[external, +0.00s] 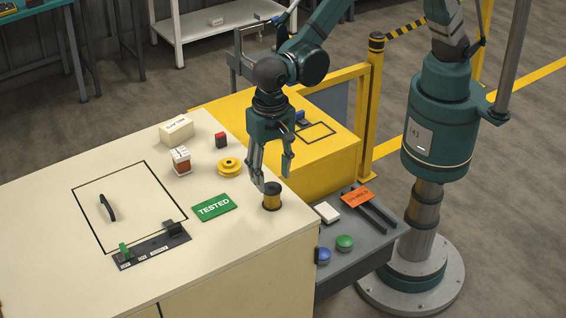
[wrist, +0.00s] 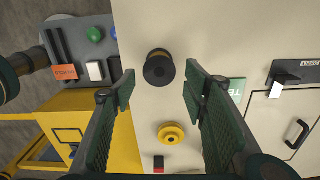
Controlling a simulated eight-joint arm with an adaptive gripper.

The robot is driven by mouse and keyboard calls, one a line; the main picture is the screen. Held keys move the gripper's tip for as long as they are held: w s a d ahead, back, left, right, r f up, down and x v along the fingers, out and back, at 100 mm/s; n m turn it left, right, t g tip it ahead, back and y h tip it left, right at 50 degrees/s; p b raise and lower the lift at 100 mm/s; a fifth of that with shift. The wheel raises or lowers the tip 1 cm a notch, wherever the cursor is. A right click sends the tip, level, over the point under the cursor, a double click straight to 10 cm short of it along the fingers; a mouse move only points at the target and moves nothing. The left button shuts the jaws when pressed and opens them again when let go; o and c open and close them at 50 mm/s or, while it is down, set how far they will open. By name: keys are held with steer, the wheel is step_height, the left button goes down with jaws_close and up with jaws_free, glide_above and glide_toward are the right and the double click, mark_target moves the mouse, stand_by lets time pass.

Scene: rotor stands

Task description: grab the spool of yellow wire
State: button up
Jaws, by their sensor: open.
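A spool of yellow wire (external: 272,198) with a black top stands upright near the right edge of the cream bench top. It also shows in the wrist view (wrist: 158,68), from above, just beyond the gap between the fingertips. My gripper (external: 273,172) is open and empty, pointing down above the spool. In the wrist view its two fingers (wrist: 160,88) are spread wide to the left and right, and neither appears to touch the spool. One fingertip shows close to the spool's top in the external view; the exact height gap is hard to tell.
A yellow grooved wheel (external: 229,167) lies near the spool, with a red-black block (external: 220,140) behind it. A green TESTED sign (external: 214,207) lies to the left. A grey side shelf (external: 350,255) holds buttons and an orange tag. A yellow cabinet (external: 330,150) stands behind.

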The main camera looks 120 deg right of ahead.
mark_target(272, 189)
steer(key=shift+f, duration=1.25)
steer(key=shift+a+f+p, duration=0.1)
steer(key=shift+f+p, duration=0.2)
steer(key=shift+f, duration=2.35)
steer(key=c, duration=0.9)
